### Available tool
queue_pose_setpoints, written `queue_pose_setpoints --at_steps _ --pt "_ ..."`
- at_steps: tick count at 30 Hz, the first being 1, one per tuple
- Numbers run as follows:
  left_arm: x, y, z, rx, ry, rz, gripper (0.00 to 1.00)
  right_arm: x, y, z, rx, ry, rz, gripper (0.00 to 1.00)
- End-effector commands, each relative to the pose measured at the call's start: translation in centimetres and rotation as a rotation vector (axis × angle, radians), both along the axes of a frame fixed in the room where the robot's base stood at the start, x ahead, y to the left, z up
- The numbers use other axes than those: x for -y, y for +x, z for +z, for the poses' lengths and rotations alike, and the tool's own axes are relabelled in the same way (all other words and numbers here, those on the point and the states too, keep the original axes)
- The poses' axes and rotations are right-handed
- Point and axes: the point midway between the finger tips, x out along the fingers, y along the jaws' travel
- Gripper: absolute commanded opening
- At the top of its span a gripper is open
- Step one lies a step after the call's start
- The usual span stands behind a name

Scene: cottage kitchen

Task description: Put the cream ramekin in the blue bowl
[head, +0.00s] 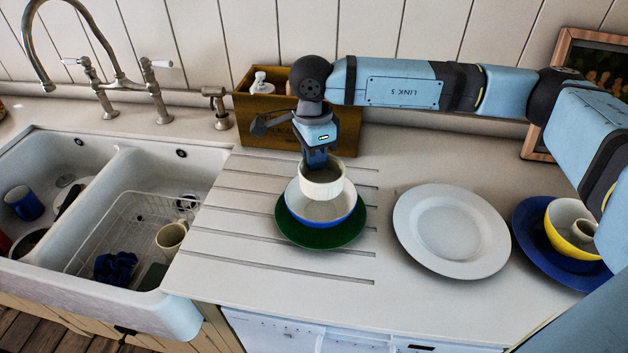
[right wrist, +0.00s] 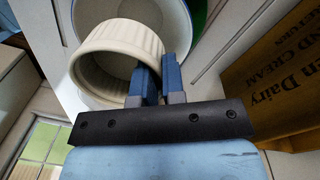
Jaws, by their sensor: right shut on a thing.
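The cream ramekin (head: 322,186) is a ribbed round cup, held upright above the blue bowl. My right gripper (head: 317,160) is shut on its far rim. In the right wrist view the ramekin (right wrist: 112,58) is between the fingers of my gripper (right wrist: 158,78). The blue bowl (head: 335,222), white inside and blue outside, stands on a green plate (head: 320,240) on the counter. The ramekin hides the back part of the bowl. I cannot tell how large the gap between them is. My left gripper is out of view.
A wooden crate (head: 265,128) with bottles stands behind the bowl. A white plate (head: 450,235) lies to the right, then a yellow bowl (head: 565,238) on a blue plate (head: 535,243). The sink (head: 110,190), holding a rack and cups, is at the left.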

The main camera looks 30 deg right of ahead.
Motion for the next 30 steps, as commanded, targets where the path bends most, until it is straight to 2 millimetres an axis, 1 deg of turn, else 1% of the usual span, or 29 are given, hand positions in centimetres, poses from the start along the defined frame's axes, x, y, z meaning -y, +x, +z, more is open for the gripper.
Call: queue_pose_setpoints --at_steps 1,3,10,15,17,19,25,30 --pt "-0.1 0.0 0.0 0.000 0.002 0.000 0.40 0.0 0.0 -0.9 -0.001 0.000 -0.001 0.00" --pt "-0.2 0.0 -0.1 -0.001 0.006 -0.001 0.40 0.0 0.0 -1.9 0.000 0.000 -0.001 0.00" --pt "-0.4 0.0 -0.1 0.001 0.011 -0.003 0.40 0.0 0.0 -3.5 0.000 0.001 -0.001 0.00" --pt "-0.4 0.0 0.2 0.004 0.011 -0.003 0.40 0.0 0.0 -6.1 -0.002 0.000 -0.003 0.00" --pt "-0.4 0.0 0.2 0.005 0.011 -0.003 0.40 0.0 0.0 -6.8 0.000 -0.001 -0.002 0.00" --pt "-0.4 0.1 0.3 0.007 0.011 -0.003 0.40 0.0 0.0 -7.0 0.002 0.001 -0.001 0.00" --pt "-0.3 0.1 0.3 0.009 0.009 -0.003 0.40 0.0 0.0 -7.1 0.002 0.001 -0.001 0.00" --pt "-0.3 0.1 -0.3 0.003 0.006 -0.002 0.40 0.0 0.0 -7.7 0.001 0.001 -0.001 0.00"
